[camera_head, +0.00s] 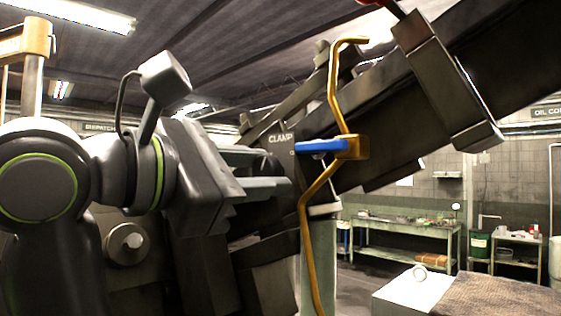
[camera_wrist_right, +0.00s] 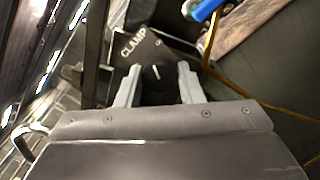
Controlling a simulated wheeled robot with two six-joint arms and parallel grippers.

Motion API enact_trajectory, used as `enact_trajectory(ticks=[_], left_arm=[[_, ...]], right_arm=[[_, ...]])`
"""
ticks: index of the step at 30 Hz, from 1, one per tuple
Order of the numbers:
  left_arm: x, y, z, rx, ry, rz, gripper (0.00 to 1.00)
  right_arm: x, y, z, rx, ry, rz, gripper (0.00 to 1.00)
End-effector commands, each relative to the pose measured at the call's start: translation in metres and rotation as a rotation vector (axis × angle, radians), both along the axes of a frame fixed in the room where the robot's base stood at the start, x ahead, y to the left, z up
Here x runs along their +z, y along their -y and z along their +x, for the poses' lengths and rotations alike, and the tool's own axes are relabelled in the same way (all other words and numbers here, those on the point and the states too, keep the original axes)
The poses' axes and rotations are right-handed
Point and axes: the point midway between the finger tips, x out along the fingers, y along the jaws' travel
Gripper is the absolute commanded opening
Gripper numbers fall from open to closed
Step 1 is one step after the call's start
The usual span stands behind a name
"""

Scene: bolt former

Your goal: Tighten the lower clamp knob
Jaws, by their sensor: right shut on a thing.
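My right gripper (camera_head: 268,171) reaches toward the machine plate lettered "CLAMP" (camera_head: 279,138). The wrist view shows the right gripper (camera_wrist_right: 158,82) with its two grey fingers shut on a round dark clamp knob (camera_wrist_right: 157,76) with a short white mark on its face. The knob sits just below the "CLAMP" lettering of the plate (camera_wrist_right: 143,47). In the head view the knob is hidden around the fingers and the plate. I cannot tell from the pictures whether another clamp knob is near. My left gripper is not in view.
A bent brass rod (camera_head: 335,95) with a blue lever (camera_head: 322,146) stands close right of the gripper. A dark sloping beam (camera_head: 400,110) runs up to the right. A green workbench (camera_head: 405,225) and a pale box (camera_head: 410,290) stand farther off at right.

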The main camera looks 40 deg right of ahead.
Motion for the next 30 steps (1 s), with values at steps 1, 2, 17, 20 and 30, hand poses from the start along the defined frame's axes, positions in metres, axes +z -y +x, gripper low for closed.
enact_trajectory(ticks=[1,2,17,20,30], left_arm=[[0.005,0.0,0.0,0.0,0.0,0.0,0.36],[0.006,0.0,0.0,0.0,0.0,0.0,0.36],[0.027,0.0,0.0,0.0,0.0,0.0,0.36],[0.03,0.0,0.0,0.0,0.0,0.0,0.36],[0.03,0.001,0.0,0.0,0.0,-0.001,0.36]], right_arm=[[0.002,0.0,0.0,0.0,-0.048,-0.002,0.0],[0.002,0.0,0.0,0.0,-0.072,-0.004,0.0],[0.003,0.0,0.0,0.001,-0.475,-0.036,0.0],[0.002,0.0,0.0,0.001,-0.565,-0.044,0.0],[0.0,0.0,0.0,-0.001,-0.619,-0.049,0.37]])
